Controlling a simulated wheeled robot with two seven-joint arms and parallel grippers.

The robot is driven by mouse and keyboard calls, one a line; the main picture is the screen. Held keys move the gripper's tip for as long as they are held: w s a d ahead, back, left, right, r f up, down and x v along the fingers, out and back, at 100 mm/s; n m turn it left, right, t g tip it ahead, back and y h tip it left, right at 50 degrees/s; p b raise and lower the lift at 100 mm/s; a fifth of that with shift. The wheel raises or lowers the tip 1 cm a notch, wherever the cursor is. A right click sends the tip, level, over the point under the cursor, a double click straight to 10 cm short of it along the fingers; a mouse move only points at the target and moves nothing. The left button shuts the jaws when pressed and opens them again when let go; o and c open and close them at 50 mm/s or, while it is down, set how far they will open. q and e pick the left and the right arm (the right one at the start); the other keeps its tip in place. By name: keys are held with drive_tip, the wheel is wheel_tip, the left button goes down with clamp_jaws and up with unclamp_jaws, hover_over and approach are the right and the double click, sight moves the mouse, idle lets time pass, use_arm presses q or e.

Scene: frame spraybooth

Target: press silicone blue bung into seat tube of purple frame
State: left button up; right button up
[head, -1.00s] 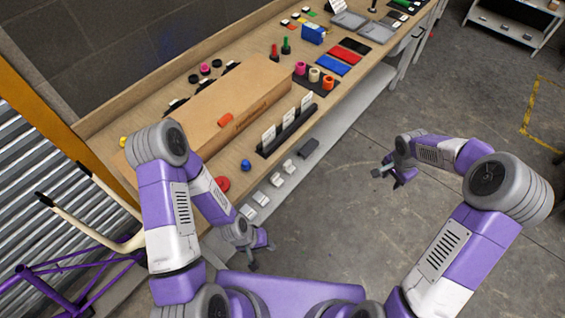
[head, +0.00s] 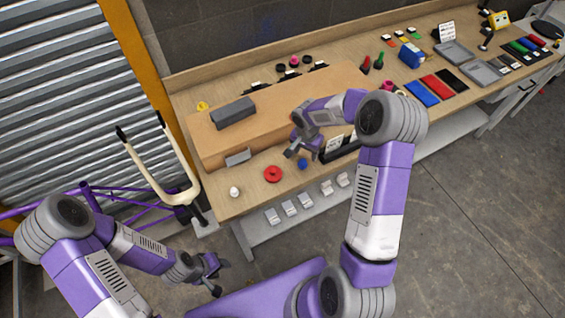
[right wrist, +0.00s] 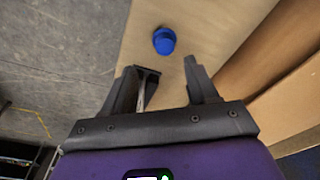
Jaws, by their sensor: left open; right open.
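The blue bung (head: 302,163) stands on the workbench near its front edge, right of a red disc. In the right wrist view the bung (right wrist: 164,40) is just beyond the fingertips, with nothing touching it. My right gripper (head: 303,153) is open and empty, above the bench beside the bung; its two fingers (right wrist: 168,76) are spread apart. The purple frame (head: 105,198) is at the left in front of the roller shutter, with a cream fork pointing up. My left arm hides part of it, and I cannot make out the seat tube opening. My left gripper (head: 220,279) is open and empty, low before the bench.
A long cardboard box (head: 265,120) lies along the bench behind the bung. A red disc (head: 273,174) and a white bung (head: 234,192) are nearby. A black card rack (head: 343,150) stands right of my right gripper. The floor at the right is clear.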

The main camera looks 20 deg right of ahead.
sight(303, 161)
drive_tip(key=f, duration=0.7)
drive_tip(key=shift+w+a+f, duration=0.15)
drive_tip(key=shift+w+f, duration=0.1)
drive_tip(key=shift+w, duration=0.15)
drive_tip(key=c, duration=0.9)
